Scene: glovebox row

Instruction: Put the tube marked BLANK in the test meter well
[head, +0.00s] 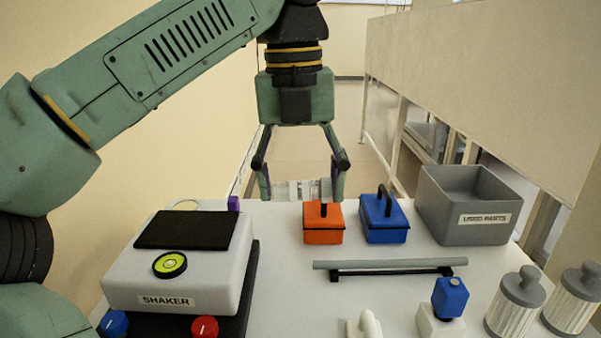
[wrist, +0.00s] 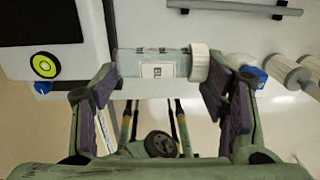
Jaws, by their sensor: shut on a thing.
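My gripper (head: 301,188) is shut on a clear tube (head: 298,190), above the far side of the white worktop. In the wrist view my gripper (wrist: 160,82) has one finger at each end of the tube (wrist: 137,62), which lies sideways between them. The tube has a white cap (wrist: 199,63) at its right end. Its white label (wrist: 158,71) shows dark letters that look like the start of BLANK, but I cannot read them all. I cannot make out a test meter or its well in either view.
A white shaker (head: 180,262) stands at left. An orange box (head: 323,230) and a blue box (head: 384,228) with upright handles sit under and beside the gripper.

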